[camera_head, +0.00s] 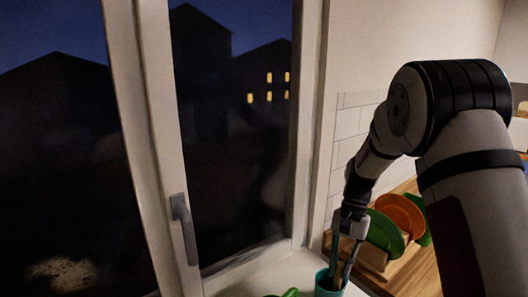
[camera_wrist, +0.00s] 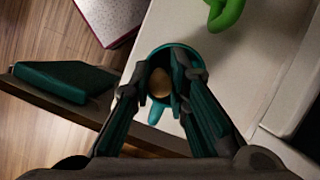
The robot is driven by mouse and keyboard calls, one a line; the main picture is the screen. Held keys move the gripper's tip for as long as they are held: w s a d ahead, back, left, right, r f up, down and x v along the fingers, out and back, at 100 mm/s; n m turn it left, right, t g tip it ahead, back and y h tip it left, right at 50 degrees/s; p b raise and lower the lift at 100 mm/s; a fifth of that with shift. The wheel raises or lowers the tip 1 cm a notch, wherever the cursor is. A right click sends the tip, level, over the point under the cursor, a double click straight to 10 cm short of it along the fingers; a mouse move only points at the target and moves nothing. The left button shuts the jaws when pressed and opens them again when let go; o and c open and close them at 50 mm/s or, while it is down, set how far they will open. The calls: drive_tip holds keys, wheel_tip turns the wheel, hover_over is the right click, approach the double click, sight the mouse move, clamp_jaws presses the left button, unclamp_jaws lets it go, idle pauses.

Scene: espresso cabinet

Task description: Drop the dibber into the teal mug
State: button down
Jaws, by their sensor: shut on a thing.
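The teal mug (camera_head: 326,292) stands on the white sill at the bottom edge of the head view, where it is cut off. In the wrist view its teal rim (camera_wrist: 168,47) shows around and beyond my fingertips, and the mug's handle (camera_wrist: 156,113) points down in the picture. My gripper (camera_wrist: 162,80) is right over the mug's mouth, with fingers pointing down at it. Between the fingertips is a round brown end, which I take as the dibber (camera_wrist: 160,84). My gripper is shut on it. How far the dibber's lower part reaches into the mug is hidden.
A green object (camera_wrist: 226,12) lies on the white sill near the mug. Green and orange plates (camera_head: 402,215) stand in a wooden rack to the right. A window frame with a handle (camera_head: 184,228) is at left. A teal-topped object (camera_wrist: 62,78) sits left in the wrist view.

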drive_tip(key=c, duration=1.5)
unclamp_jaws()
drive_tip(key=shift+o, duration=0.2)
drive_tip(key=shift+r, duration=0.1)
drive_tip(key=v, duration=1.1)
drive_tip(key=shift+w+d+r, duration=0.15)
drive_tip(key=shift+d+r, duration=0.05)
drive_tip(key=shift+r, duration=0.15)
